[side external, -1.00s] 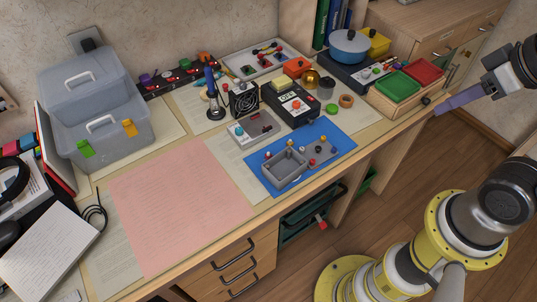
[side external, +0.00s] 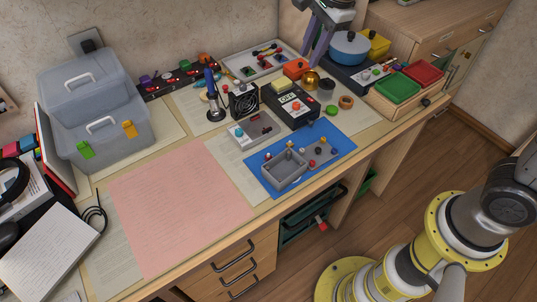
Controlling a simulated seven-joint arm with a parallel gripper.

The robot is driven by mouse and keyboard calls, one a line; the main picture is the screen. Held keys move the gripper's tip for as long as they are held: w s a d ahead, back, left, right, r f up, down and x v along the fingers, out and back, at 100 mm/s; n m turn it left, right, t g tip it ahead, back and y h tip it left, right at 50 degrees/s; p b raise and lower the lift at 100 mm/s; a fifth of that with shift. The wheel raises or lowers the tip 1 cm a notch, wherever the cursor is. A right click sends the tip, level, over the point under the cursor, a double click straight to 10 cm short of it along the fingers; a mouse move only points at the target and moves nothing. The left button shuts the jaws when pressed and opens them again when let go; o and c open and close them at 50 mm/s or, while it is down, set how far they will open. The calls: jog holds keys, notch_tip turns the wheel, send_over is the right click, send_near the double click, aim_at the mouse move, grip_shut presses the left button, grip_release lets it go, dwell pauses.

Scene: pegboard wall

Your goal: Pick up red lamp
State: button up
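Small coloured lamps stand on and around the grey holder plate (side external: 324,153) on the blue mat (side external: 262,186). A tiny red one, which looks like the red lamp (side external: 312,163), is at the plate's front left edge. It is too small to see in detail. My gripper (side external: 312,58) is high at the back right, above the desk near the blue pot, well behind and above the red lamp. Its purple fingers point down and look spread apart, with nothing visible between them.
A grey open box (side external: 284,170) sits beside the plate on the mat. Behind it are a black device (side external: 290,104) and a small fan (side external: 243,101). A blue pot (side external: 350,48) and green and red trays (side external: 398,87) stand at right. The pink sheet (side external: 180,205) is clear.

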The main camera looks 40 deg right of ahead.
jog(key=w+a+f+g, duration=0.1)
jog(key=w+a+f, duration=0.15)
jog(key=f, duration=0.25)
jog(key=w+a+f+g, duration=0.1)
jog(key=a+f, duration=0.3)
jog(key=f, duration=0.2)
jog(key=g, duration=0.1)
send_over(269, 154)
notch_tip(269, 154, down, 6)
jog(key=r, duration=0.1)
jog(key=shift+n+h, duration=0.4)
notch_tip(269, 154, down, 7)
jog(key=shift+f, duration=3.05)
jog(key=shift+w, duration=0.1)
grip_shut()
